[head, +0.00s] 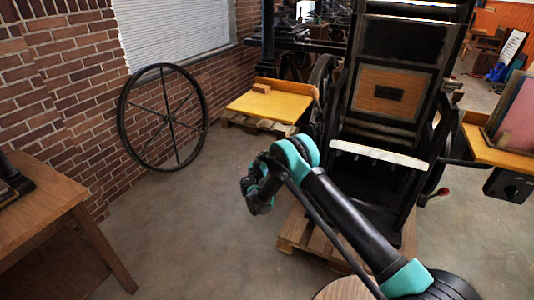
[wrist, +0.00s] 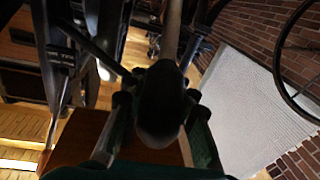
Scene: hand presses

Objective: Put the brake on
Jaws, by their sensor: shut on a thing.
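The large black press (head: 392,95) with a wooden panel stands right of centre in the head view. My gripper (head: 258,196) is at its left, low in front of the yellow-topped table. In the wrist view my gripper (wrist: 158,112) is shut on a dark rounded handle (wrist: 160,95), with a pale rod (wrist: 172,28) rising behind it. I cannot tell for sure that this handle belongs to the brake. In the head view my own gripper and arm hide it. A lever with a red knob (head: 443,191) shows at the press's right side.
A spoked black wheel (head: 162,118) stands by the brick wall (head: 60,75). The yellow-topped table (head: 270,106) is behind my gripper. A wooden table (head: 40,205) is at the left. A pallet (head: 295,235) lies under the press. The floor between the left table and pallet is clear.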

